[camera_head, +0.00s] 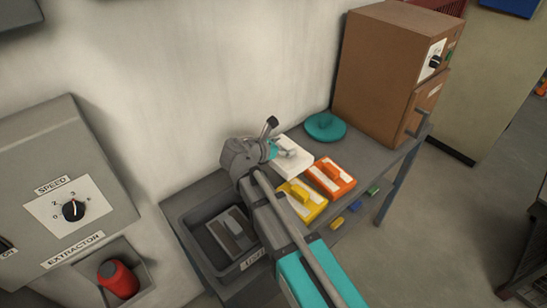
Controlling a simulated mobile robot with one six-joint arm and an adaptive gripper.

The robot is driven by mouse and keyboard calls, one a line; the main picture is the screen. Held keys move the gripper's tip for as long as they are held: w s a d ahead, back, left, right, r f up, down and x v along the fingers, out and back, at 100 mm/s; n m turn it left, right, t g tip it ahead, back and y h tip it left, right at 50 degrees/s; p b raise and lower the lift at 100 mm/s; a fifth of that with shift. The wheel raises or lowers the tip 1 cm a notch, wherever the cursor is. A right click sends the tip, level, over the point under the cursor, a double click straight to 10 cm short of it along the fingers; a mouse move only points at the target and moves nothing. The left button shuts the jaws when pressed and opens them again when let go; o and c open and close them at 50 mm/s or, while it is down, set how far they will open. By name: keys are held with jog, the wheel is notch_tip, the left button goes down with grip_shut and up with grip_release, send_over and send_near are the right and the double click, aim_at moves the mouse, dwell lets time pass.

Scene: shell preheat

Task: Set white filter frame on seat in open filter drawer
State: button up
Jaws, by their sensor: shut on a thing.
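The white filter frame (294,160) is at the back of the grey bench, beside the wall, left of the orange frame. My gripper (284,150) is at the white frame, shut on its upper part. My wrist and arm hide some of the frame's left side, and I cannot tell whether it touches the bench. The open filter drawer (185,226) is a dark grey box at the left end of the bench, with a small blurred label on its front. A grey and brown rectangular seat (230,236) shows inside it. My arm covers the drawer's right side.
An orange frame (330,177) and a yellow frame (303,201) lie on the bench (365,145). A teal round object (325,127) and a brown cabinet (384,75) stand behind them. The extractor panel (70,190) and a red object (118,279) are at left.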

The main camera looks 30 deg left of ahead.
jog(key=w+a+f+b, duration=0.1)
jog(key=a+f+b, duration=0.1)
jog(key=w+a+f+b, duration=0.3)
jog(key=a+f, duration=0.1)
jog(key=shift+w+f+b, duration=0.25)
jog(key=shift+b, duration=0.15)
jog(key=shift+w+a+f+b, duration=0.2)
jog(key=shift+a+f+b, duration=0.05)
jog(key=shift+f+b, duration=0.35)
notch_tip(320, 180, down, 3)
jog(key=b, duration=0.3)
jog(key=shift+r, duration=0.1)
jog(key=o, duration=1.1)
jog(key=shift+c, duration=0.2)
